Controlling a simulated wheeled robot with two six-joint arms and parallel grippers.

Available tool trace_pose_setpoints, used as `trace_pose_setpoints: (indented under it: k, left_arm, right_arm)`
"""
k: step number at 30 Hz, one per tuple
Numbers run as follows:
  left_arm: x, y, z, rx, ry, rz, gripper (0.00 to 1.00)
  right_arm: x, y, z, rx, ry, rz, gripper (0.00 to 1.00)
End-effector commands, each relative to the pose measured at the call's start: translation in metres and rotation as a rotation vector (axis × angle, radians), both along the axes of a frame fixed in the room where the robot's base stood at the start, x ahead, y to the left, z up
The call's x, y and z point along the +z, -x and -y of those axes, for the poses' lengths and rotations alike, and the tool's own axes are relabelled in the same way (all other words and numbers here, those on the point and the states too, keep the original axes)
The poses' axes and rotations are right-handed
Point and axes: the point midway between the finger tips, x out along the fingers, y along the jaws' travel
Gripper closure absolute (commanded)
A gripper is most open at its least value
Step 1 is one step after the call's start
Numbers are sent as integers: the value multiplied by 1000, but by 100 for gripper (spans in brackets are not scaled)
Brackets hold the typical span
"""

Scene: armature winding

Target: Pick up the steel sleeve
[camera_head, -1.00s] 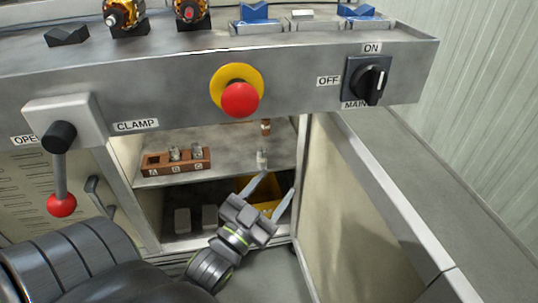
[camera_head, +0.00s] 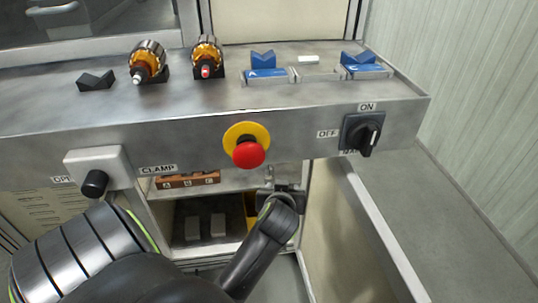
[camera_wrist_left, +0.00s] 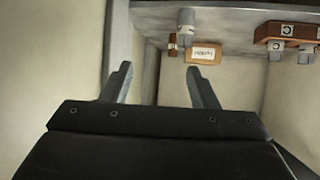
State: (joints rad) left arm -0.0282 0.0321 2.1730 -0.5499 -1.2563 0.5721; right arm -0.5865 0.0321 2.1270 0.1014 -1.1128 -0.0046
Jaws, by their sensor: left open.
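In the left wrist view a grey steel sleeve (camera_wrist_left: 187,24) is at the grey shelf, ahead of my fingers and slightly right of their middle. A small copper-brown piece (camera_wrist_left: 172,45) is beside it. My left gripper (camera_wrist_left: 160,76) is open, with nothing between its fingers, and apart from the sleeve. In the head view my left gripper (camera_head: 281,192) is under the console's front edge, in front of the cabinet opening. Its fingertips and the sleeve are hard to make out there. My right gripper is not in view.
A brown lettered rack (camera_head: 187,180) with grey pieces sits on the shelf; it also shows in the wrist view (camera_wrist_left: 290,35). A tan labelled block (camera_wrist_left: 203,52) is near the sleeve. The console (camera_head: 200,140) overhangs the opening. An open door (camera_head: 350,230) stands at right.

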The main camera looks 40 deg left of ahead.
Motion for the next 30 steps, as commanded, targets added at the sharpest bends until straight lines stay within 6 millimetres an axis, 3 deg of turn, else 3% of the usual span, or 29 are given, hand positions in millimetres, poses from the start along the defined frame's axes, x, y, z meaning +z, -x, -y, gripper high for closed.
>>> trace_pose_setpoints:
  k: [1,3,9,14,24,30]
  left_arm:
    - [12,-4,-3,60,14,-16,46]
    - [17,-5,-8,140,31,-36,46]
    - [21,-5,-16,252,50,-60,46]
    - [8,-14,-30,258,47,-64,46]
    - [-33,-51,-76,256,49,-62,46]
    - [-46,-64,-92,257,51,-62,46]
  right_arm:
    - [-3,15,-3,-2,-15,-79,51]
    - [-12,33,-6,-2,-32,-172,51]
    - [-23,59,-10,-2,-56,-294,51]
    - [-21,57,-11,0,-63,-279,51]
    - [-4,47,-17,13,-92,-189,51]
    - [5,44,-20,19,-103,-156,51]
